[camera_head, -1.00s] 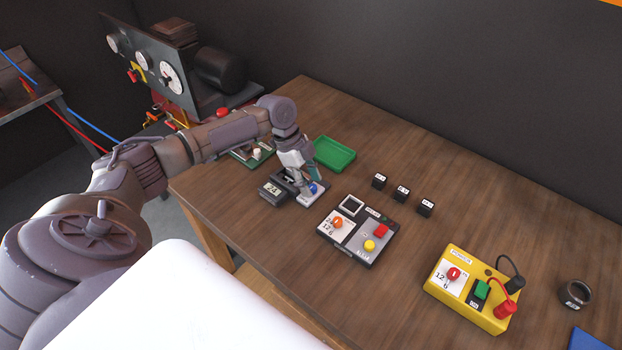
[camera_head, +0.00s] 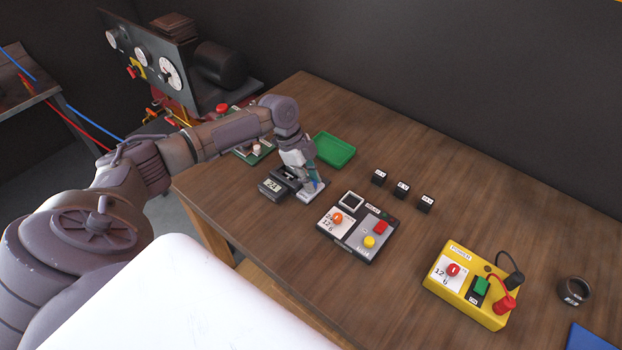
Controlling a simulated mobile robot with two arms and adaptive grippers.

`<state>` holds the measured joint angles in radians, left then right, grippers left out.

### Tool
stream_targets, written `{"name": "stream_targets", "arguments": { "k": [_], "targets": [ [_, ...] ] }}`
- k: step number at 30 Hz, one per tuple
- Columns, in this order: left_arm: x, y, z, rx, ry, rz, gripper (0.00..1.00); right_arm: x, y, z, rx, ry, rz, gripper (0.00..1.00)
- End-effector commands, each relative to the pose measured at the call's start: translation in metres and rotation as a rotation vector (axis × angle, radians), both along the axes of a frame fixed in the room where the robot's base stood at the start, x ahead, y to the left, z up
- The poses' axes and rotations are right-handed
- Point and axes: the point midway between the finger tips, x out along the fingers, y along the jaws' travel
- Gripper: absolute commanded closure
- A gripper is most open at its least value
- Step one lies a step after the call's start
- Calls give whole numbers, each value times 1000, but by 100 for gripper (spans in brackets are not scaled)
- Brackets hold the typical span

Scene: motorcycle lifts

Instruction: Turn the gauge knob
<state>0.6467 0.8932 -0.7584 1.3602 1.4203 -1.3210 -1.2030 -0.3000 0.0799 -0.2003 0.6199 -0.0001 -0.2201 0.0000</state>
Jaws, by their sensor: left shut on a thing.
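A small gauge device (camera_head: 271,187) with a dark display body and a light panel lies on the wooden table. My left gripper (camera_head: 313,186) points down over the light panel at its right end. The gripper is shut on the blue knob there. The knob is mostly hidden by the fingers, and only a bit of blue shows between them. How far the knob is turned cannot be seen. My right gripper is not in view.
A green tray (camera_head: 334,150) lies just behind the gripper. A grey control box (camera_head: 376,244) with coloured knobs stands close to the right. Several small black cubes, a yellow power box (camera_head: 446,281) and a dark ring (camera_head: 574,291) stand farther right. A gauge panel (camera_head: 150,62) stands at the back left.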

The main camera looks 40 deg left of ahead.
Motion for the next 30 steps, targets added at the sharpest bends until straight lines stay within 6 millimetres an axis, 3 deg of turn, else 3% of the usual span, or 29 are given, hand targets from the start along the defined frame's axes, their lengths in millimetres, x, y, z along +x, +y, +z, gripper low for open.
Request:
{"name": "stream_targets", "arguments": {
  "k": [8,30],
  "targets": [
    [2,-1,-3,-3,-1,-118,100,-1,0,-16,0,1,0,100],
    [4,-1,-1,-3,-1,-736,100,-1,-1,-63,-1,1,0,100]
  ]
}}
